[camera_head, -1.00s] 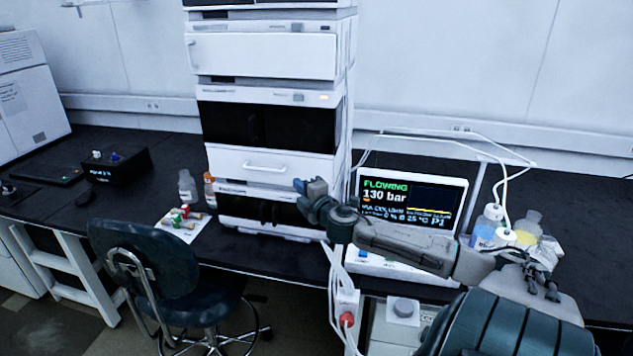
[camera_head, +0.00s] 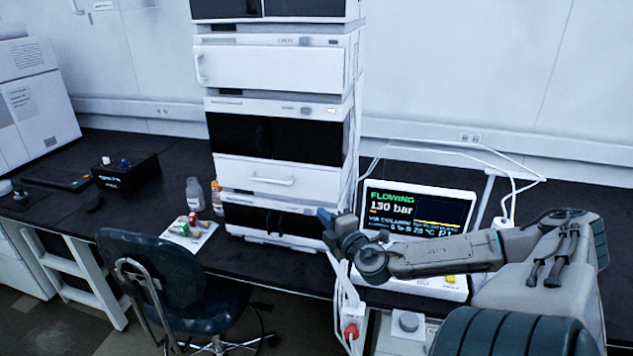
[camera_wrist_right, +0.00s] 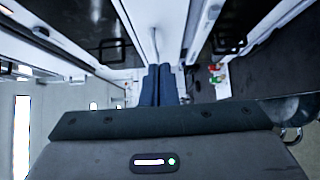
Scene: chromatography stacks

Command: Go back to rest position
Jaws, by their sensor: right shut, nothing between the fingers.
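My right arm comes in from the lower right in the head view. Its gripper (camera_head: 328,222) is in front of the lower right edge of the chromatography stack (camera_head: 268,172), left of the display. In the right wrist view the two blue fingers (camera_wrist_right: 158,84) lie together, shut with nothing between them. I cannot tell from the head view how far the gripper is from the stack. My left gripper is not in view.
A display (camera_head: 420,215) reading FLOWING, 130 bar stands behind my right forearm. Bottles (camera_head: 194,194) and a white tray (camera_head: 190,234) with small vials are left of the stack. A chair (camera_head: 170,275) stands in front of the bench. A red knob (camera_head: 351,332) is below.

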